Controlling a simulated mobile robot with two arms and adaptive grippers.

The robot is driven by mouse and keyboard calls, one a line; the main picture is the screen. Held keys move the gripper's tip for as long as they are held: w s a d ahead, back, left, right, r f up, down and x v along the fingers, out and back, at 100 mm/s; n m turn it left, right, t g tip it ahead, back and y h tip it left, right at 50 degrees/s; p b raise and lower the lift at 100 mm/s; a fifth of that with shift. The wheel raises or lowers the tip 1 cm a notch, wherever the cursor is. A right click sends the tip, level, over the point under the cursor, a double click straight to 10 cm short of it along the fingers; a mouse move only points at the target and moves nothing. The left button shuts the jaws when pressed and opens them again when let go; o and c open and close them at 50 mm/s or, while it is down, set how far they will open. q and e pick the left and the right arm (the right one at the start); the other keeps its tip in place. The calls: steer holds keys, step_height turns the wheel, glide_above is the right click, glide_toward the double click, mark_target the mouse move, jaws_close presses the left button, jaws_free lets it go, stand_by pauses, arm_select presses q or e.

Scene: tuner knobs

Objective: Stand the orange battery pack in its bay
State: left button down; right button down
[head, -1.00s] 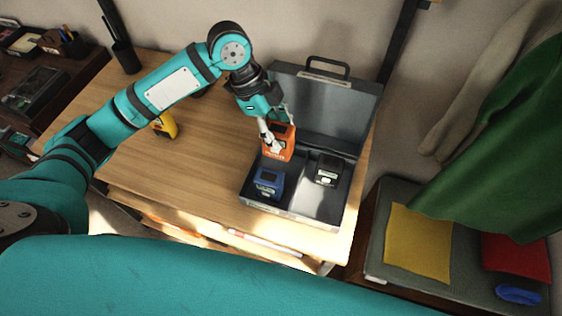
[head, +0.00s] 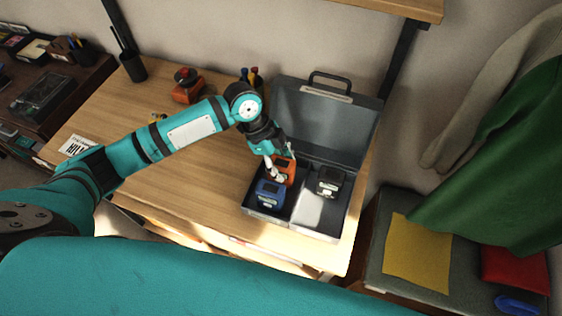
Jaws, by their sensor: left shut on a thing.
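In the head view, the orange battery pack (head: 286,173) is in my left gripper (head: 279,166), whose fingers are shut on it. The pack is at the back left of the open grey case (head: 342,228), just behind the blue battery pack (head: 268,195). It looks roughly upright and low in the case. I cannot tell whether it touches the floor of its bay, because the fingers and the blue pack hide its lower part. A black battery pack (head: 329,182) stands in the right half of the case. My right gripper is not in view.
The case's lid (head: 325,120) stands open behind the packs. An orange and black object (head: 187,86) and a black pen cup (head: 132,66) stand at the back of the wooden table (head: 190,180). A grey surface with yellow (head: 418,250) and red cloths lies to the right.

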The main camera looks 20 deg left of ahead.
arm_select(q)
steer(key=c, duration=1.1)
jaws_free()
steer(key=shift+f, duration=0.1)
steer(key=shift+o, duration=0.4)
steer(key=shift+w+a+r, duration=0.1)
steer(key=shift+r, duration=0.3)
steer(key=b+v, duration=0.2)
steer(key=v, duration=0.9)
steer(key=shift+r, duration=0.2)
steer(key=shift+a, duration=0.15)
